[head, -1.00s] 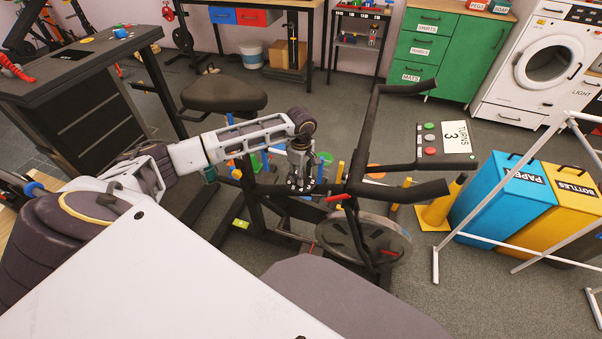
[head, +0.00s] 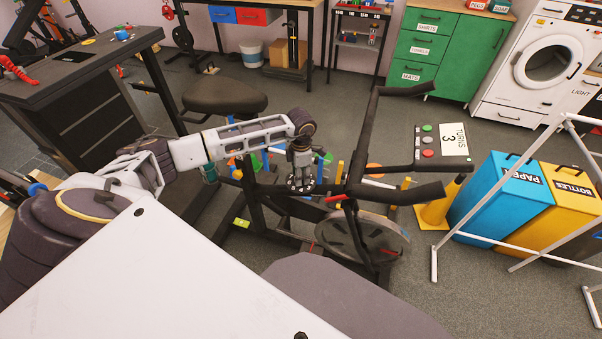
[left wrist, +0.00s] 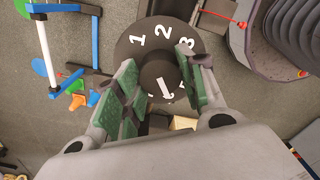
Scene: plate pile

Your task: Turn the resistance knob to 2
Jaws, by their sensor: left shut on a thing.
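The resistance knob (left wrist: 160,76) is a black round knob on a dark dial (left wrist: 152,28) with white numbers. The 1, 2 and 3 show along the dial's upper edge in the left wrist view. A white pointer mark on the knob lies toward the bottom of the picture, away from the 2. Other marks there are partly hidden. My left gripper (left wrist: 162,80) is shut on the knob, with its green-padded fingers on either side. In the head view my left gripper (head: 301,184) points down at the exercise bike's (head: 350,215) frame, and hides the knob.
The bike's handlebars (head: 425,192) stand just right of my left gripper, and its saddle (head: 222,96) is behind my arm. Blue and yellow bins (head: 500,200) and a white rack (head: 500,246) stand at the right.

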